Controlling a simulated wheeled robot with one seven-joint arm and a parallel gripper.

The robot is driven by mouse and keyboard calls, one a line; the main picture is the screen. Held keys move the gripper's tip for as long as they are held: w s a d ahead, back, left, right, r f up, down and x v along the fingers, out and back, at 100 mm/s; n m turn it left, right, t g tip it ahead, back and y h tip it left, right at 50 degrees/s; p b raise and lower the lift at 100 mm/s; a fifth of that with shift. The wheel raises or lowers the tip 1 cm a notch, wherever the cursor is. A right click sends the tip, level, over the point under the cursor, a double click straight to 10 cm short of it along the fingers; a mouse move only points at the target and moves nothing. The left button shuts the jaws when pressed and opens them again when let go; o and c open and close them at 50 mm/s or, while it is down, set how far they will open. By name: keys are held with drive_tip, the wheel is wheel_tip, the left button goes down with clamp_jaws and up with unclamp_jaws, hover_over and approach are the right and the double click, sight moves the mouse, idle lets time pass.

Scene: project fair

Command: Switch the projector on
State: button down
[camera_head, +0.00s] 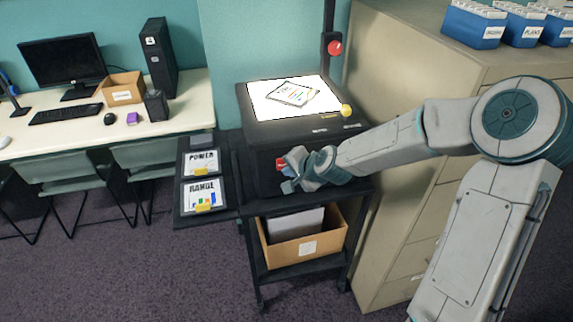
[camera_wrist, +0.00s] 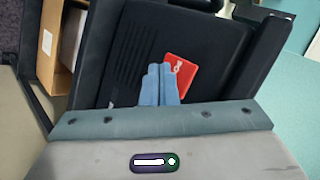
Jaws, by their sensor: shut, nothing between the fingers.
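The projector (camera_head: 262,152) is a black overhead projector on a cart, with a post rising at its back. Its top plate (camera_head: 262,101) glows bright white, with a printed sheet (camera_head: 293,94) lying on it. My gripper (camera_head: 284,175) is at the projector's front face, its fingers together and empty. In the wrist view, the fingertips (camera_wrist: 161,68) are at the left edge of a red switch (camera_wrist: 180,72) on the black face (camera_wrist: 130,50) and cover part of it. I cannot tell whether they touch it. A bit of red (camera_head: 280,163) shows beside the fingers in the head view.
A side shelf holds POWER (camera_head: 201,162) and RANGE (camera_head: 204,194) cards. A cardboard box (camera_head: 305,256) sits on the cart's lower shelf. A beige cabinet (camera_head: 408,60) stands close on the right, behind my arm. A desk (camera_head: 70,115) with a computer is on the left. The floor in front is clear.

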drive_tip(key=shift+s, duration=0.1)
drive_tip(key=s, duration=0.2)
drive_tip(key=s+d+p, duration=0.1)
drive_tip(key=s, duration=0.2)
drive_tip(key=shift+s+d+p, duration=0.3)
drive_tip(key=shift+p, duration=0.1)
